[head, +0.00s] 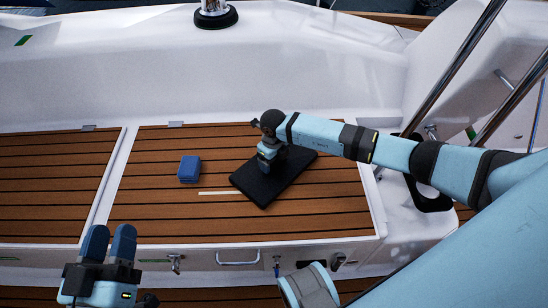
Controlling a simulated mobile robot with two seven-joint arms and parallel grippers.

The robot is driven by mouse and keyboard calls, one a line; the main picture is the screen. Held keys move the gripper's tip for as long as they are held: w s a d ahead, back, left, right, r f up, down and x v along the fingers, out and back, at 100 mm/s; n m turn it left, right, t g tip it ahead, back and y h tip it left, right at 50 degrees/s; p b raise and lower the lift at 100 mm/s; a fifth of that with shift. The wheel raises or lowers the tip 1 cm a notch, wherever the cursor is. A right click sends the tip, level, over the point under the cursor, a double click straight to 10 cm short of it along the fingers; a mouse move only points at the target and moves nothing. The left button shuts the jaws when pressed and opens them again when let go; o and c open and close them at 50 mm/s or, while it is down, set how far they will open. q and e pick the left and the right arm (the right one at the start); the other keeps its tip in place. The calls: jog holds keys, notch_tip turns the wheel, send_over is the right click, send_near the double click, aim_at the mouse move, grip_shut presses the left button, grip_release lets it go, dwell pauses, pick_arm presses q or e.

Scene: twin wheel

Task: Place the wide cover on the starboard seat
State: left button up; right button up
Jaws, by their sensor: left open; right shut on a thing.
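A flat black rectangular panel, which looks like the wide cover (263,190), is over the wood-slatted seat (330,213), turned at an angle to the slats. Whether it rests on the slats or hangs just above them I cannot tell. My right gripper (271,165) comes in from the right and is shut on the panel's upper part; its fingertips are hard to make out against the dark panel. My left gripper (109,243) is open and empty at the lower left, in front of the seat's front edge, with its two dark fingers pointing up.
A small blue box (189,169) lies on the seat left of the panel. A thin pale strip (228,193) lies between them. Another slatted section (45,185) is further left. Metal rails (460,65) stand at the right. The seat's right part is bare.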

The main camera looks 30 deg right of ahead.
pick_arm(q)
jog(key=shift+a+r, duration=0.1)
jog(key=shift+r, duration=0.05)
jog(key=shift+w+f, duration=0.1)
jog(key=shift+f, duration=0.3)
pick_arm(e)
jog(key=shift+f, duration=0.4)
jog(key=o, duration=0.9)
notch_tip(320, 180, up, 7)
jog(key=shift+r+p, duration=0.2)
jog(key=shift+p, duration=1)
pick_arm(q)
jog(key=shift+a+f+g+y+p, duration=0.55)
jog(key=shift+a+y+p, duration=0.15)
jog(key=shift+y+p, duration=0.1)
pick_arm(e)
notch_tip(320, 180, up, 7)
jog(key=shift+f, duration=0.2)
